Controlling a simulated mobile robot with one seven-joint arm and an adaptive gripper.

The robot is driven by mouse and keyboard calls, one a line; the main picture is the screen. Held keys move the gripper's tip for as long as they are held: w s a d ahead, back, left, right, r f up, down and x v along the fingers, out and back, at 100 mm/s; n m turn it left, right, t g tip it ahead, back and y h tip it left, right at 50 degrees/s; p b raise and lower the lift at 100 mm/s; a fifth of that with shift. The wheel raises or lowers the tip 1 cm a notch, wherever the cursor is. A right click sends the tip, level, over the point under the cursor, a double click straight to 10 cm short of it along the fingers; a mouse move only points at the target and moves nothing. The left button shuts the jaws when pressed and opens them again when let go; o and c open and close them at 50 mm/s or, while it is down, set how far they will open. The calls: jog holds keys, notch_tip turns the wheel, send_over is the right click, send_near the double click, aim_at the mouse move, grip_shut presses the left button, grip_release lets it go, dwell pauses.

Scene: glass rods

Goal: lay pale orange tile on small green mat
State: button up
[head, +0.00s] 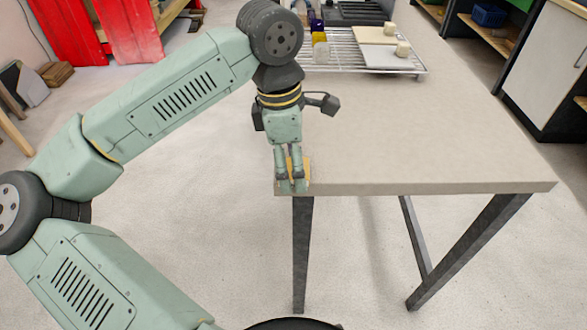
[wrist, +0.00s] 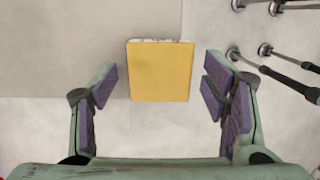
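A flat, square, pale orange tile (wrist: 160,72) lies at the table's near left corner, reaching slightly past the edge. In the head view only part of the tile (head: 305,168) shows, beside and behind the fingers. My gripper (head: 291,187) is over this corner, pointing down. In the wrist view my gripper (wrist: 160,95) is open, one finger on each side of the tile, with clear gaps to both sides, so it holds nothing. I cannot make out a small green mat in either view.
A wire rack (head: 345,58) stands farther back on the table (head: 430,140), with pale slabs and small cream blocks (head: 403,48) on it. The table's middle and front right are clear. In the wrist view, dark rods with metal ends (wrist: 262,66) show at upper right.

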jog(key=c, duration=1.3)
jog(key=shift+r, duration=0.1)
